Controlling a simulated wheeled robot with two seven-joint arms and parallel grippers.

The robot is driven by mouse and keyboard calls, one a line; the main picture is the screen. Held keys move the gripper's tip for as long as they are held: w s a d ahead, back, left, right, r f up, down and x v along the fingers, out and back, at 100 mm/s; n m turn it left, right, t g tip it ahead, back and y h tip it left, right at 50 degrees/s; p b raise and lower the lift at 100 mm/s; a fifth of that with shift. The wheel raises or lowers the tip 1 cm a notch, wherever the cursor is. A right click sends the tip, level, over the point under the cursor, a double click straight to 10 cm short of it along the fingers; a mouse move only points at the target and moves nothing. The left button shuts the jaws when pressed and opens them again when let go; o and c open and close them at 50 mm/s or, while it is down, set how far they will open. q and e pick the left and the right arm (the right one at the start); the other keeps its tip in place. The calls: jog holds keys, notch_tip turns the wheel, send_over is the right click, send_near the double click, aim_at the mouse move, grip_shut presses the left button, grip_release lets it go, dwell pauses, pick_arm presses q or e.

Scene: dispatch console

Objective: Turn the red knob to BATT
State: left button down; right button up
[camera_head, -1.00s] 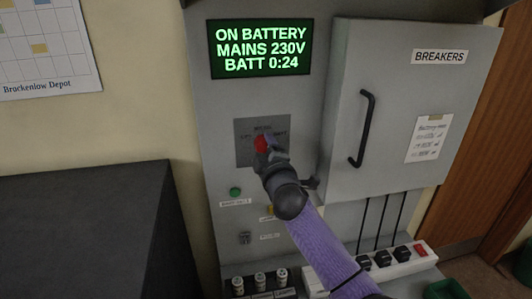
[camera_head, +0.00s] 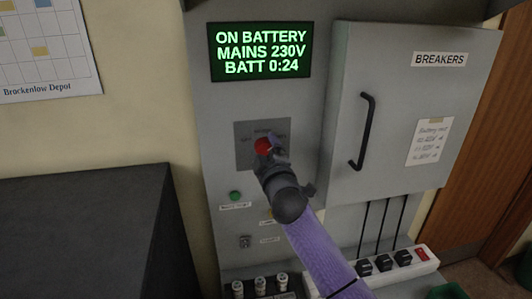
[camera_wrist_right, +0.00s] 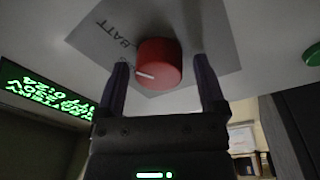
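The red knob (camera_head: 263,146) sits on a grey plate (camera_head: 243,135) on the console front, partly covered by my right gripper (camera_head: 270,150). In the right wrist view, the knob (camera_wrist_right: 160,62) shows a white pointer line aimed to the left. The word BATT is legible on the plate there, upper left of the knob; other lettering is partly hidden. My right gripper's fingers (camera_wrist_right: 160,84) stand apart on either side of the knob, with visible gaps, and do not appear to touch it. My left gripper is out of view.
A green display (camera_head: 261,51) reads ON BATTERY, MAINS 230V, BATT 0:24. The BREAKERS cabinet (camera_head: 400,80) with a black handle (camera_head: 363,130) juts out at the right. A green button (camera_head: 235,196) sits below the plate. A dark box-like surface (camera_head: 85,225) fills the lower left.

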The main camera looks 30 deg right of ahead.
jog(key=shift+s, duration=0.15)
jog(key=v, duration=0.9)
jog(key=shift+s+a+b, duration=0.1)
jog(key=shift+s+b, duration=0.2)
jog(key=shift+s, duration=0.05)
